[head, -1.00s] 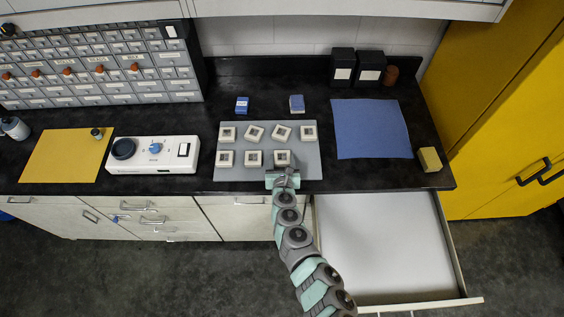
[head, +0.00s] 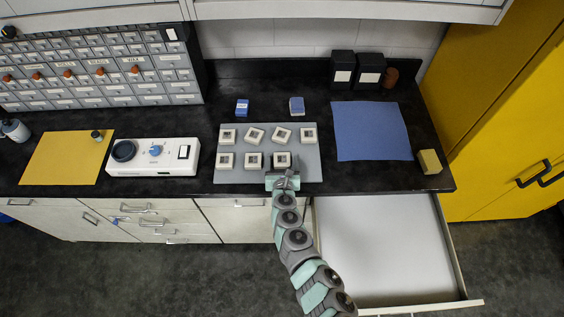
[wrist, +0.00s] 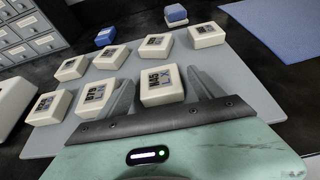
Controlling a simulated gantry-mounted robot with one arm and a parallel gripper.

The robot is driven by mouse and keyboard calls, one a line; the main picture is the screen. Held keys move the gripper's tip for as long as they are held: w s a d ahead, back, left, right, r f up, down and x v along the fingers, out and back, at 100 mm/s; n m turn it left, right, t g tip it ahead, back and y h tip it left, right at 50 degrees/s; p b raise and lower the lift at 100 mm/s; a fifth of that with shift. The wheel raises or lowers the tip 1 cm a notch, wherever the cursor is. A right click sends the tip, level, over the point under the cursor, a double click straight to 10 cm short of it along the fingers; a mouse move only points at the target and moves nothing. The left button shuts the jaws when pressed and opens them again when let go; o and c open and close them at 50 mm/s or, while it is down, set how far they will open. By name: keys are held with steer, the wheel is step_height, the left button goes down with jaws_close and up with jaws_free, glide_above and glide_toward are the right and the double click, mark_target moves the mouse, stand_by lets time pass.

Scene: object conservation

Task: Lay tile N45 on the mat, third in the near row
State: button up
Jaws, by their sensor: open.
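A pale square tile (wrist: 162,85) lies flat on the grey mat (wrist: 235,80), third from the left in the near row. Its dark label appears upside down in the wrist view and looks like N45, though the print is small. The tile also shows in the head view (head: 282,159), just beyond my gripper (head: 282,174). My gripper is open, with one finger on each side of this tile in the wrist view (wrist: 164,88). A gap shows beside the tile at the right finger; contact at the left is unclear.
The near row holds two other tiles (head: 253,160) to the left; the far row holds several tiles (head: 281,135). Free mat lies right of the third tile. A blue sheet (head: 370,130), yellow block (head: 429,161) and open drawer (head: 385,245) are on the right.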

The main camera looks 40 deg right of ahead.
steer(key=v, duration=1.2)
steer(key=shift+p, duration=0.3)
steer(key=shift+w+a, duration=0.1)
steer(key=shift+a, duration=0.05)
